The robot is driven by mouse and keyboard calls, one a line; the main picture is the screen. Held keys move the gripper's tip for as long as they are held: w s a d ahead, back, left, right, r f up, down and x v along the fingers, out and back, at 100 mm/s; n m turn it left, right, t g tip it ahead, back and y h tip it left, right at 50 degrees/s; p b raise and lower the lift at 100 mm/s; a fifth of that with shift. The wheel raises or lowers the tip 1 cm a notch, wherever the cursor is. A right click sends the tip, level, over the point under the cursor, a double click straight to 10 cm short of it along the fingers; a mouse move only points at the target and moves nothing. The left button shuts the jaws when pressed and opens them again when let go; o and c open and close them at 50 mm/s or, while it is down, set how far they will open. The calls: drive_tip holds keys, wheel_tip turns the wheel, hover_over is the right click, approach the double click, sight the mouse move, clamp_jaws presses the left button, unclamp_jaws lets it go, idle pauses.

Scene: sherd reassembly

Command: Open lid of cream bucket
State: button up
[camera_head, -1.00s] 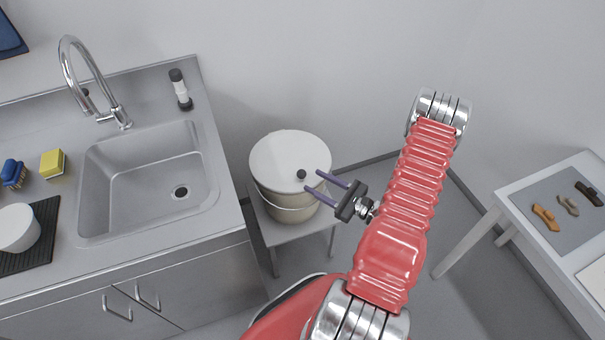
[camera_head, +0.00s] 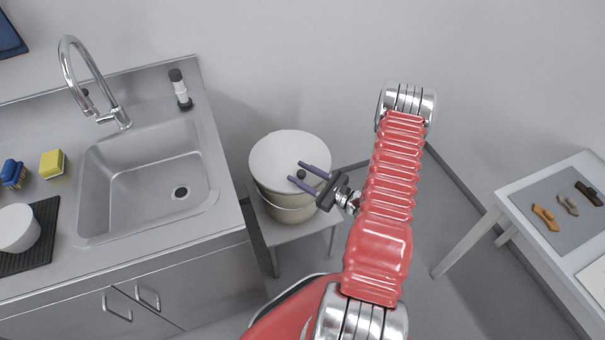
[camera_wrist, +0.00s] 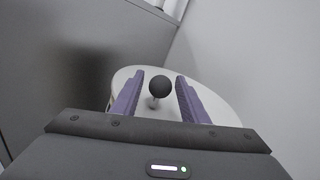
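The cream bucket (camera_head: 284,206) stands on a low grey stand beside the sink counter. Its white lid (camera_head: 277,158) lies closed on top. The lid also fills the middle of the wrist view (camera_wrist: 215,105). A dark round knob (camera_head: 301,174) stands on the lid; in the wrist view the knob (camera_wrist: 160,88) shows on a thin stem. My gripper (camera_head: 302,172) is open, with its two purple fingers reaching over the lid on either side of the knob. In the wrist view, gaps show between the knob and both fingers.
The steel sink counter (camera_head: 140,255) is left of the bucket, with a tap (camera_head: 85,80), a yellow sponge (camera_head: 52,163) and a white bowl (camera_head: 17,228). A white table (camera_head: 512,190) with several sherds is at the right. The wall is close behind the bucket.

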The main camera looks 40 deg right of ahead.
clamp_jaws()
idle(0.3)
drive_tip(key=shift+s+d, duration=0.1)
drive_tip(key=shift+d, duration=0.1)
drive_tip(key=shift+a+r, duration=0.1)
drive_tip(key=shift+r, duration=0.1)
